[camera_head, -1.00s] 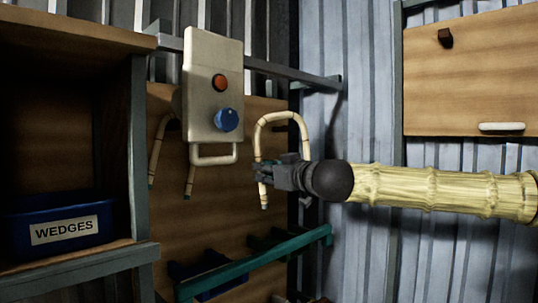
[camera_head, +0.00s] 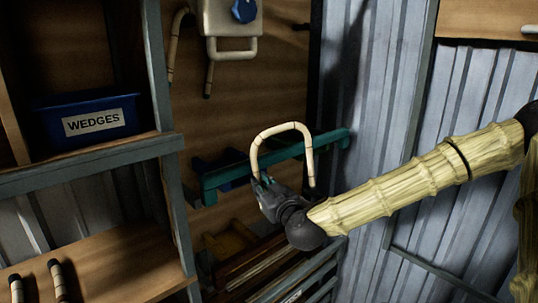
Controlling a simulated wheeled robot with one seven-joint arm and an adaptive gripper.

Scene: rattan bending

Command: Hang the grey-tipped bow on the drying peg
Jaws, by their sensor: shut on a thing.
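My gripper (camera_head: 264,189) is shut on a pale cane bow (camera_head: 281,127), an arch with dark bands. It grips the bow's left leg near its lower end, and the right leg hangs free. The bow's curve points up. The gripped tip is hidden, and I cannot make out the free tip's colour. The bow is in front of a green rail (camera_head: 228,178), apart from the wall above. A small dark peg (camera_head: 301,27) sticks out of the wooden panel at the top, well above the bow. Another bow (camera_head: 207,80) hangs partly hidden behind the pale box.
The pale box (camera_head: 218,22) with a blue knob and handle is above. A blue WEDGES bin (camera_head: 88,118) stands on the left shelf. Two dark-tipped cane ends (camera_head: 57,279) show on the bench (camera_head: 115,262). Slatted racks lie below my gripper; a corrugated wall is right.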

